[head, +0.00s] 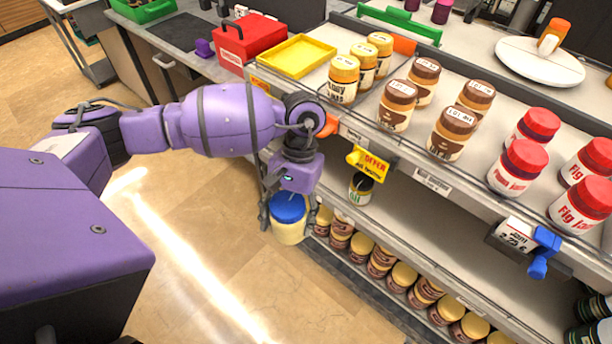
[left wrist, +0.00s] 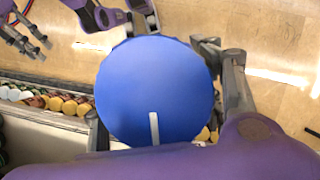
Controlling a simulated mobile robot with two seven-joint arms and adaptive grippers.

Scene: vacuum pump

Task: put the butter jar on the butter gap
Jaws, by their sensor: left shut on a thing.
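The butter jar (head: 289,232) is a pale yellow jar with a blue lid, upright in front of the lower shelves in the head view. My left gripper (head: 288,214) comes down over it from above and is shut around its sides. In the left wrist view the round blue lid (left wrist: 157,90) fills the middle, with finger links beside it. I cannot tell which space is the butter gap; the top shelf (head: 365,112) has bare room around its jars. Dark fingers, probably my right gripper (left wrist: 24,36), show at the wrist view's upper left; their opening is unclear.
The top shelf holds yellow-lidded jars (head: 344,80), brown-lidded jars (head: 397,105) and red-lidded jars (head: 520,167). A yellow tray (head: 300,57) and red box (head: 250,42) stand behind. A yellow sign (head: 369,163) juts from the shelf front. Open floor (head: 190,250) lies left.

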